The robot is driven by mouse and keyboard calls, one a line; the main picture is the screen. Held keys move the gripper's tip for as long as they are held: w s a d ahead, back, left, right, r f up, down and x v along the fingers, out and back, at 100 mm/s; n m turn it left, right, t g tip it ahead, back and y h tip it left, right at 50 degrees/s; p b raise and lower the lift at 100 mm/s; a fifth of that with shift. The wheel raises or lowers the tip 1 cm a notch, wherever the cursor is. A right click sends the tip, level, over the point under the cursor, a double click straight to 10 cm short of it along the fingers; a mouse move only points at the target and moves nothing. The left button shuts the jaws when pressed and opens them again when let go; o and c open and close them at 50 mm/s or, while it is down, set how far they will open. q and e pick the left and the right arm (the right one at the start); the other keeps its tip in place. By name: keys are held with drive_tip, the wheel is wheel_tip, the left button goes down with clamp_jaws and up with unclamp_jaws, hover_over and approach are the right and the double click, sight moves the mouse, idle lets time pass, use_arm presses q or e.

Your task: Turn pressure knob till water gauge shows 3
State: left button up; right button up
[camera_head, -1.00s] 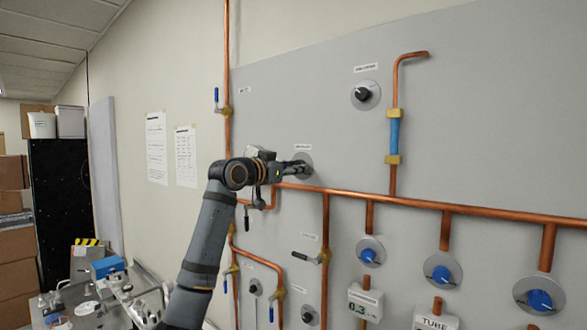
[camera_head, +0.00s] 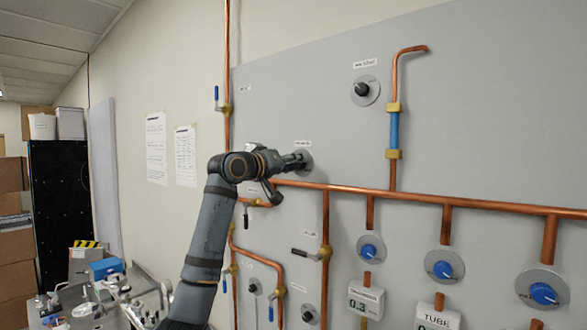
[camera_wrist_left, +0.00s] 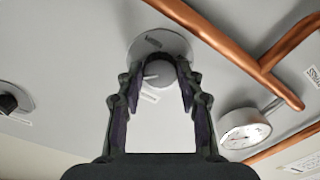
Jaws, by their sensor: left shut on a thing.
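My left gripper (camera_head: 298,160) reaches to the grey panel and is shut on a round knob. In the left wrist view the knob (camera_wrist_left: 158,73) is grey with a pale pointer mark and sits on a round grey plate (camera_wrist_left: 143,44). The gripper's two dark fingers (camera_wrist_left: 158,82) close around it from both sides. In the head view the gripper hides the knob, and part of its plate (camera_head: 308,160) shows. A round gauge with a white dial (camera_wrist_left: 245,130) is at the right of the wrist view; its reading is too small to tell. My right gripper is not in view.
A copper pipe (camera_head: 420,202) runs across the panel below the gripper. Another dark knob (camera_head: 364,90) is at upper right, with several blue knobs (camera_head: 370,250) below the pipe. A lever valve (camera_head: 318,254) juts out lower down. The upper panel is mostly clear.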

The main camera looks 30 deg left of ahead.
use_arm(q)
drive_tip(key=shift+n+b, duration=1.65)
drive_tip(key=shift+n, duration=2.85)
drive_tip(key=o, duration=1.2)
drive_tip(key=shift+a, duration=0.1)
drive_tip(key=shift+s, duration=0.15)
drive_tip(key=s, duration=1.1)
drive_tip(key=shift+s+a, duration=0.35)
drive_tip(key=shift+a, duration=0.05)
